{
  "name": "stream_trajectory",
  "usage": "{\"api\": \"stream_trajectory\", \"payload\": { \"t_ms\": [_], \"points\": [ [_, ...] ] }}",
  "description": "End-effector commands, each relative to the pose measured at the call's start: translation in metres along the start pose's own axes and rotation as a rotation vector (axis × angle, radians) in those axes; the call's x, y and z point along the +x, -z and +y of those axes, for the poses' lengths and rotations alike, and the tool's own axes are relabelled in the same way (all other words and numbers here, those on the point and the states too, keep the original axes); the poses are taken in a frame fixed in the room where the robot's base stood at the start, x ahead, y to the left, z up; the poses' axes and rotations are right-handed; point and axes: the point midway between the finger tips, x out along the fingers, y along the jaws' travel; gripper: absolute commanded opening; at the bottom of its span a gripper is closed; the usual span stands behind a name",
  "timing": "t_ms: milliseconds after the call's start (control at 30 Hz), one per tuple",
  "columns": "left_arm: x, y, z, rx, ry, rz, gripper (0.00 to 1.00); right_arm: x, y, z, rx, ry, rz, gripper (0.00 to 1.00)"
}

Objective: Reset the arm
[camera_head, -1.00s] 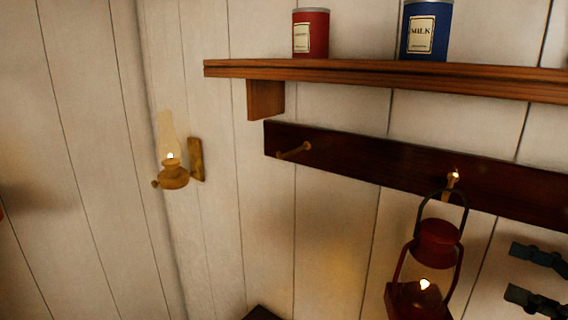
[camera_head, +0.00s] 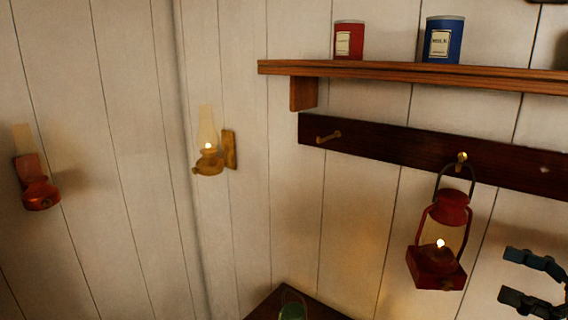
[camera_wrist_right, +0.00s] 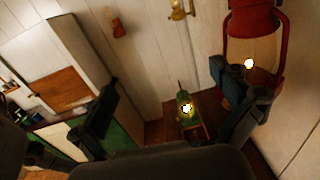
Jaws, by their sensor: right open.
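My right gripper (camera_head: 510,276) shows at the right edge of the head view. Its two dark fingers are apart with nothing between them. A red lantern (camera_head: 437,272) with a lit flame hangs by its dark handle from a brass peg (camera_head: 461,157), to the left of the gripper and apart from it in the head view. In the right wrist view the red lantern (camera_wrist_right: 252,24) is at the upper right, partly hidden behind one finger. The right gripper's fingers (camera_wrist_right: 165,85) stand wide apart there. My left gripper is not in view.
A dark peg rail (camera_head: 385,147) runs below a wooden shelf (camera_head: 400,74) holding a red can (camera_head: 348,40) and a blue milk can (camera_head: 442,40). A brass wall lamp (camera_head: 208,160) and red wall lamp (camera_head: 40,192) are left. A green lantern (camera_head: 292,309) is low centre.

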Motion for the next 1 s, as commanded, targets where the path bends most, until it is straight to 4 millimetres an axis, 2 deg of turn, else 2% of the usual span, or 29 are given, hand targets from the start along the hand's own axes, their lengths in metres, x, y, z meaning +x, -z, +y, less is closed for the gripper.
{"api": "stream_trajectory", "payload": {
  "t_ms": [267,433,567,667,800,900,1000],
  "points": [
    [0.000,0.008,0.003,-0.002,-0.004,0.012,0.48,0.036,0.043,0.008,0.195,0.003,0.050,1.00],
    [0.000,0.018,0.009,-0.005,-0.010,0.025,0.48,0.065,0.080,0.019,0.372,0.020,0.091,1.00],
    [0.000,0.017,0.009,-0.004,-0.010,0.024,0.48,0.090,0.113,0.033,0.549,0.052,0.123,1.00],
    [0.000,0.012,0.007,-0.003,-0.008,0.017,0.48,0.113,0.144,0.049,0.731,0.094,0.145,1.00],
    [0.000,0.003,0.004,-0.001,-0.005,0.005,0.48,0.144,0.191,0.080,1.079,0.213,0.155,1.00],
    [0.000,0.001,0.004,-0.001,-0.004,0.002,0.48,0.156,0.219,0.097,1.348,0.341,0.128,1.00],
    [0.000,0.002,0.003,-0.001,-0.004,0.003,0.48,0.159,0.245,0.110,1.623,0.499,0.069,1.00]
  ]
}}
